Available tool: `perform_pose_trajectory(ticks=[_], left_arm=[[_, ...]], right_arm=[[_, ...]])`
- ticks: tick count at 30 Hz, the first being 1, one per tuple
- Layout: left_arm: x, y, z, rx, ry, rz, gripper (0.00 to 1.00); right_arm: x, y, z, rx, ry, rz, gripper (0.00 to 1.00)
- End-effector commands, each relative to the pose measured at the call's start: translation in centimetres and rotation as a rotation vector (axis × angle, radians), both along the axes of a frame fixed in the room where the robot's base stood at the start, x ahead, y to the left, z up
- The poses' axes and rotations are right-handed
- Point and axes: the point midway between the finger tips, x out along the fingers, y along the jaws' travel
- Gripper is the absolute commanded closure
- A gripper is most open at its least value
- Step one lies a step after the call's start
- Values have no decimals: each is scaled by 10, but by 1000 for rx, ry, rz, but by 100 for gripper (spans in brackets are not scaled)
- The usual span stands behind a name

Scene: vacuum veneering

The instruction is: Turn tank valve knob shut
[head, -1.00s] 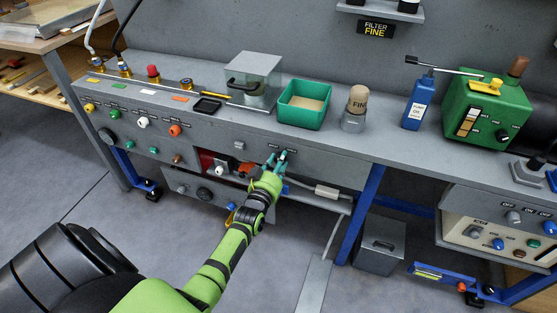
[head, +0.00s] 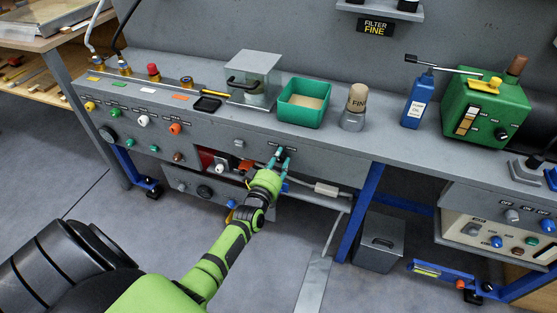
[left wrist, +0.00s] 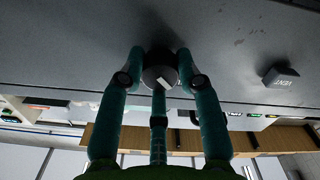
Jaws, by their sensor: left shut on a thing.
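My left gripper (head: 280,157) is at the grey front panel (head: 325,163) under the bench top in the head view. In the left wrist view its teal fingers (left wrist: 159,72) close around a round black knob (left wrist: 160,76) with a white pointer mark. The fingers touch the knob's sides and hide part of it. The pointer mark lies slanted in that view. A second grey knob (left wrist: 282,74) marked VENT, upside down in this view, sits to the right and is apart from the fingers. My right gripper is not in view.
Several coloured knobs and a small grey switch (head: 239,143) are on the panel to the left. A grey box (head: 379,242) stands on the floor.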

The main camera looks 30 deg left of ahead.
Motion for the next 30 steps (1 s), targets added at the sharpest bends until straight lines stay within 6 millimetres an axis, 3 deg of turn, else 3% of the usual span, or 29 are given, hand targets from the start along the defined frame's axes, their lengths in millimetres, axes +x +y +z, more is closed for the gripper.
perform_pose_trajectory(ticks=[1,10,11,12,23,30], left_arm=[[3,4,9,4,-21,5,98],[3,4,10,5,-21,7,98],[3,5,10,5,-22,7,57],[3,5,10,5,-22,7,42],[-1,2,3,2,-8,3,42],[-31,-6,1,0,-5,3,42]], right_arm=[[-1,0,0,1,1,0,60],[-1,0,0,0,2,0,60],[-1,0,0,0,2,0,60],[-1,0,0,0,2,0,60],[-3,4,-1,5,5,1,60],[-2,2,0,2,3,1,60]])
